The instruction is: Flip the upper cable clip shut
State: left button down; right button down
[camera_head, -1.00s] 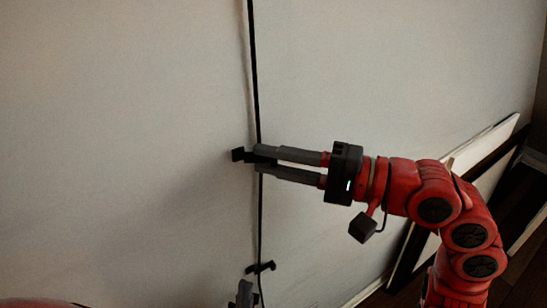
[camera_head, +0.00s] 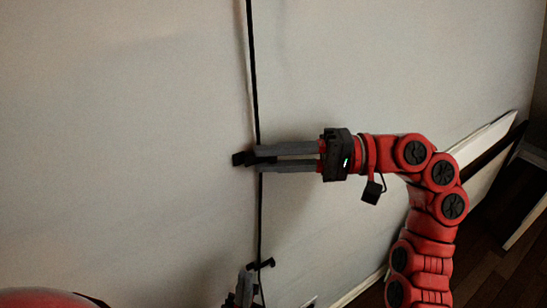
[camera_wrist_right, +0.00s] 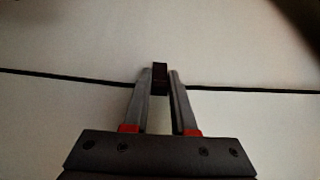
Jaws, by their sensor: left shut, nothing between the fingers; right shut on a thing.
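The black upper cable clip (camera_head: 239,158) is on the pale wall, where the thin black cable (camera_head: 253,70) runs down past it. My right gripper (camera_head: 260,160) comes in from the right, with its grey fingers above and below the clip's right part, shut on it. In the right wrist view the dark clip (camera_wrist_right: 160,72) shows between the fingertips (camera_wrist_right: 163,78), with the cable (camera_wrist_right: 60,78) running across. The fingers partly hide the clip, and I cannot tell whether its flap is closed. My left gripper (camera_head: 246,282) is shut and empty at the bottom, beside the lower clip.
The lower cable clip (camera_head: 266,264) is on the same cable, just above and right of my left gripper. Pale boards (camera_head: 485,140) lean at the right above a dark floor (camera_head: 490,215). The wall around the upper clip is bare.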

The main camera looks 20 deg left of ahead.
jog(key=shift+w+a+n+g+h, duration=0.2)
jog(key=shift+n+g+h, duration=0.3)
jog(key=shift+n+g, duration=0.3)
jog(key=c, duration=0.7)
grip_release()
jog(key=v, duration=1.2)
jog(key=shift+f, duration=0.1)
